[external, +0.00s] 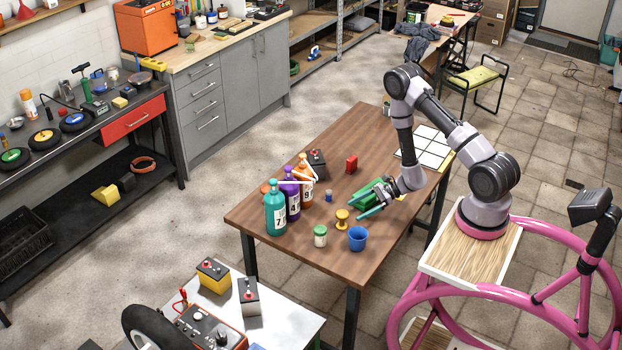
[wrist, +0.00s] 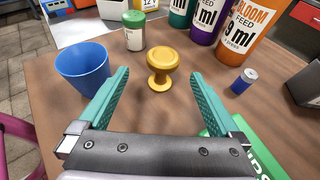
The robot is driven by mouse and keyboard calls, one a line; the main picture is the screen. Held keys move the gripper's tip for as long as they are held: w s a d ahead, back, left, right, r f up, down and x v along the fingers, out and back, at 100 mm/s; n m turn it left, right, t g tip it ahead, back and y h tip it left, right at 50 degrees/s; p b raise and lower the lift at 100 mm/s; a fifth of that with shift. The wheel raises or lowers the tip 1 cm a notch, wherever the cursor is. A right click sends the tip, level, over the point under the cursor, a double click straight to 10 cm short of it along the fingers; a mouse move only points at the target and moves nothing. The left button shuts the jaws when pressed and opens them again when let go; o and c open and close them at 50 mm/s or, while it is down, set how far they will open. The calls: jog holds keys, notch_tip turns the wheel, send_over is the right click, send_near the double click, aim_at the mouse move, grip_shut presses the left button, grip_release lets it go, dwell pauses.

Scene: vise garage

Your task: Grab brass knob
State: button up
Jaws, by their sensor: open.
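The brass knob (external: 342,217) is a yellow spool shape standing upright on the wooden table (external: 290,231). In the wrist view the knob (wrist: 160,68) stands just beyond the fingertips, roughly centred between them. My gripper (wrist: 158,82) has its two teal fingers spread wide with nothing between them. In the external view my gripper (external: 368,202) reaches in from the right, close to the knob and apart from it.
A blue cup (external: 357,238) stands close to the left finger in the wrist view. A green-and-white jar (external: 320,236), a small blue can (external: 328,196) and tall bottles (external: 276,212) stand around the knob. A green box (external: 366,195) lies beneath my gripper.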

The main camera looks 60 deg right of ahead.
aim_at(337, 217)
jog(key=x, duration=0.4)
jog(key=shift+w+a, duration=0.1)
jog(key=shift+a, duration=0.1)
jog(key=shift+w+r+x, duration=0.15)
jog(key=shift+x, duration=1.15)
jog(key=shift+w+r+x, duration=0.1)
jog(key=shift+r+x, duration=0.05)
jog(key=shift+x, duration=1.2)
grip_shut()
jog(key=shift+r, duration=0.1)
